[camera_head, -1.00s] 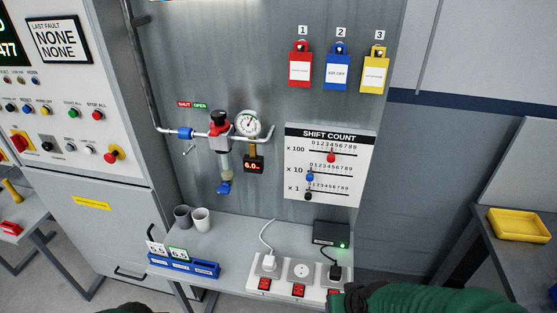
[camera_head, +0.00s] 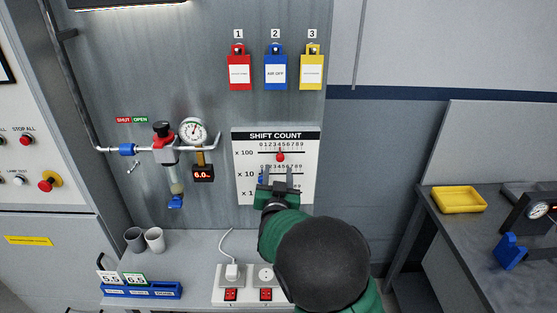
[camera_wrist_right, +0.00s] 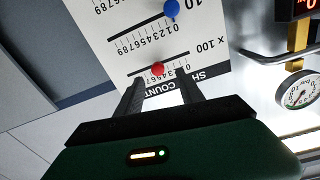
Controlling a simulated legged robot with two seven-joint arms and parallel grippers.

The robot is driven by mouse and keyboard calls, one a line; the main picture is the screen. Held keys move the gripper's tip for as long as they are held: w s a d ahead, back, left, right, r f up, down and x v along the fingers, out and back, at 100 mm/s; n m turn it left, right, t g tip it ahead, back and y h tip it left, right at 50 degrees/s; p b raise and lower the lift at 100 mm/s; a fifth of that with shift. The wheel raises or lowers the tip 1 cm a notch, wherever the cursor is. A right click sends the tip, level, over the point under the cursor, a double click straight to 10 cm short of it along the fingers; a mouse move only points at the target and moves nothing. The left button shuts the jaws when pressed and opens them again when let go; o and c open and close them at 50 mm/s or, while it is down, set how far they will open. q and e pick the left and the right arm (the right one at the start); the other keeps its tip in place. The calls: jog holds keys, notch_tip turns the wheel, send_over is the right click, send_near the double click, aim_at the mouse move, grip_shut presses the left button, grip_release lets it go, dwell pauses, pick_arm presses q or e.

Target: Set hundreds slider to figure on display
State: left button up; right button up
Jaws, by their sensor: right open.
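The SHIFT COUNT board (camera_head: 306,185) is fixed to the grey wall panel. Its red slider (camera_head: 280,157) sits near the middle of the x 100 scale. The blue slider (camera_head: 261,178) is near the low end of the x 10 row. The x 1 slider is hidden. My right gripper (camera_head: 277,174) is open and empty in front of the board, below the red slider. In the right wrist view the red slider (camera_wrist_right: 157,69) shows between the spread fingertips (camera_wrist_right: 159,78); contact cannot be told. The left gripper is out of view.
Red (camera_head: 239,72), blue (camera_head: 276,71) and yellow (camera_head: 311,71) tagged padlocks hang above the board. A gauge (camera_head: 193,131) and piping are to its left. Below are a bench with cups (camera_head: 154,240) and a socket strip (camera_head: 248,296). A yellow tray (camera_head: 459,199) lies right.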

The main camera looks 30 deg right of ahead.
aim_at(280, 160)
jog(key=x, duration=0.3)
jog(key=p+x, duration=0.1)
jog(key=x, duration=0.2)
jog(key=shift+d, duration=0.35)
jog(key=shift+w+d+f, duration=0.1)
jog(key=shift+d, duration=0.15)
jog(key=shift+a, duration=0.3)
jog(key=c, duration=0.6)
grip_shut()
